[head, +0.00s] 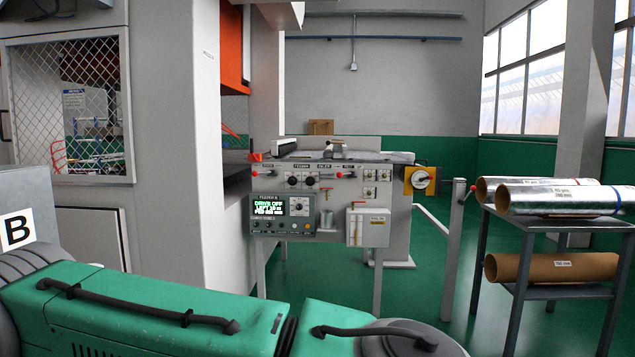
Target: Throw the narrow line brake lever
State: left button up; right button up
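A feeder machine with a grey control panel (285,190) stands ahead in the middle. A red-knobbed lever (255,157) sits at its upper left. Another red knob (472,188) is on the grey post right of the machine. Smaller red-tipped handles (340,174) are on the panel face. The labels are too small to read, so I cannot tell which one is the narrow line brake lever. A lit display box (268,207) hangs below the panel. Neither of my grippers shows in the head view.
A yellow plate with a rotary switch (421,180) is at the machine's right end. A grey rack (555,221) on the right holds foil rolls (565,199) and a brown tube (555,266). A white column stands left of the machine. Green floor (425,290) lies open between machine and rack.

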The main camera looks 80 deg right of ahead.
aim_at(474, 188)
jog(key=l+z, duration=0.5)
jog(key=i+l+z, duration=0.15)
jog(key=l+z, duration=0.3)
jog(key=i+l+z, duration=0.15)
jog(key=l+z, duration=0.2)
jog(key=z, duration=0.15)
jog(key=i+l+z, duration=0.2)
jog(key=l+z, duration=0.25)
jog(key=i+l+z, duration=0.15)
jog(key=i+z, duration=0.15)
jog(key=z, duration=0.2)
jog(key=i+l+z, duration=0.1)
jog(key=i+z, duration=0.15)
jog(key=z, duration=0.2)
jog(key=i+z, duration=0.35)
jog(key=z, duration=0.15)
jog(key=i+j+z, duration=0.1)
jog(key=i+z, duration=0.2)
jog(key=z, duration=0.15)
